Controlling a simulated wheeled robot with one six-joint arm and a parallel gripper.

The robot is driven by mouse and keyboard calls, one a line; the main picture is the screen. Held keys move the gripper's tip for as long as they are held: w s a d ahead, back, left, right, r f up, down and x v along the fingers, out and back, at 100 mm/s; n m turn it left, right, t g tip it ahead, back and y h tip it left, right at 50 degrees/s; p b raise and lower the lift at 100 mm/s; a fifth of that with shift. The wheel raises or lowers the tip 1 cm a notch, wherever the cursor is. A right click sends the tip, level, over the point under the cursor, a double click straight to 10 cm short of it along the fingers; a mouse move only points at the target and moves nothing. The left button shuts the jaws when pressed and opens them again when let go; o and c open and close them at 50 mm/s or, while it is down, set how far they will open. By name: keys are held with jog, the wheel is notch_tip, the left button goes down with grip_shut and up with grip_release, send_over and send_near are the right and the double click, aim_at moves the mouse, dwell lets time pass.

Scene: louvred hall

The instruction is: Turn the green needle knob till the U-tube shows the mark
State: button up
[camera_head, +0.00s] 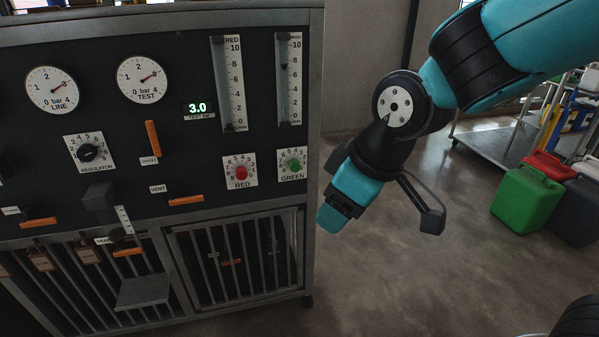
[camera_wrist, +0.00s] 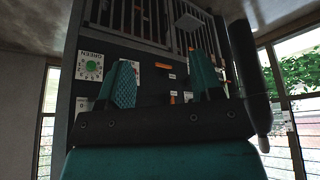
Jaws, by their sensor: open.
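The green needle knob (camera_head: 295,166) sits on a white numbered dial at the panel's right edge; it also shows in the wrist view (camera_wrist: 92,67). Above it stands an upright scaled tube (camera_head: 289,80) with a dark pointer mark near 7 to 8. A similar tube (camera_head: 229,85) labelled RED stands to its left. I cannot make out liquid levels or a U shape. My gripper (camera_head: 334,216) is right of and below the green knob, apart from it. In the wrist view my gripper (camera_wrist: 164,84) has its two fingers spread, with nothing between them.
The red knob (camera_head: 241,173) is left of the green one. Orange handles, such as the upright one (camera_head: 153,138), stick out of the panel. A grey shelf (camera_head: 143,290) juts out low. Clear floor lies right of the cabinet, with a green can (camera_head: 527,199) farther right.

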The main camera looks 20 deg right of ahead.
jog(key=w+d+f+n+t+h+b, duration=0.1)
jog(key=w+d+f+n+t+h, duration=0.1)
jog(key=w+f, duration=0.35)
jog(key=w+d+f+n+t+h+b, duration=0.1)
jog(key=w+d+f+n+t+b, duration=0.1)
jog(key=w, duration=0.6)
jog(key=n+t+b, duration=0.3)
jog(key=n+t, duration=0.8)
jog(key=n, duration=1.2)
send_near(296, 168)
jog(key=w, duration=0.2)
jog(key=w+p, duration=0.7)
jog(key=shift+r, duration=0.35)
jog(key=shift+f, duration=0.2)
jog(key=shift+w+p, duration=0.3)
jog(key=shift+w, duration=0.6)
jog(key=shift+c, duration=0.4)
grip_shut()
